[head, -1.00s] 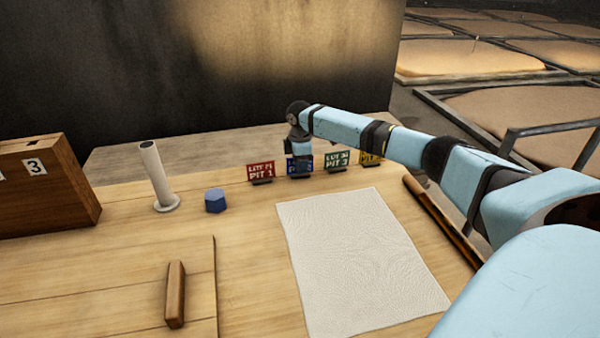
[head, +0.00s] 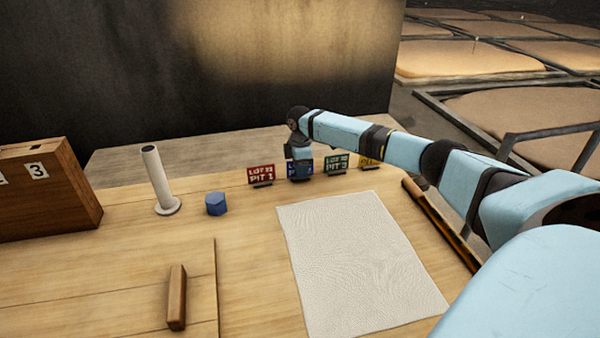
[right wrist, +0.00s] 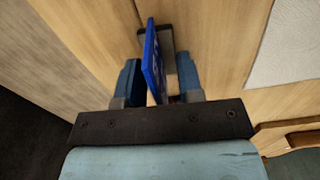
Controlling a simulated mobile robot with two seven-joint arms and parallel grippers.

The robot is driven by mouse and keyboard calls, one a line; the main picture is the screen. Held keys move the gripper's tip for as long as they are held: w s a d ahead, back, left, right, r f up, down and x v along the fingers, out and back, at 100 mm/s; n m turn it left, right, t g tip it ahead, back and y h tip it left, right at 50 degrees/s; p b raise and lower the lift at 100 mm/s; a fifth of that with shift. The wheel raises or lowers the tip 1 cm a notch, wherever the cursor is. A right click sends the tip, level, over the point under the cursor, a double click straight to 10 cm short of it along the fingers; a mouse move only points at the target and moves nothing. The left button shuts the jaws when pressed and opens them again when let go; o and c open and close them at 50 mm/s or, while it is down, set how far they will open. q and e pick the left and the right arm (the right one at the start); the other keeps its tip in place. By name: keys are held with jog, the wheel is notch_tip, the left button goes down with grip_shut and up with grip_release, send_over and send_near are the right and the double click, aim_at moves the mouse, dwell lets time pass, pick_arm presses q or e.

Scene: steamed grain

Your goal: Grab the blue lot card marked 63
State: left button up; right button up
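The blue lot card (head: 294,172) stands in a small holder at the back of the table, second from the left in a row. My right arm partly covers it in the head view, so its number cannot be read. In the right wrist view the blue card (right wrist: 152,58) is seen nearly edge-on between the two blue fingers of my right gripper (right wrist: 158,72). The fingers are apart, with a clear gap on the card's right side and a narrower one on its left. My left gripper is not in view.
A red card (head: 261,174) stands left of the blue one; a green card (head: 336,163) and a yellow card (head: 370,163) stand right. A white cloth (head: 350,260), blue block (head: 216,203), white post (head: 158,178), wooden box (head: 50,190) and wooden bar (head: 177,297) are nearby.

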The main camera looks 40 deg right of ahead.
jog(key=shift+c, duration=0.5)
grip_shut()
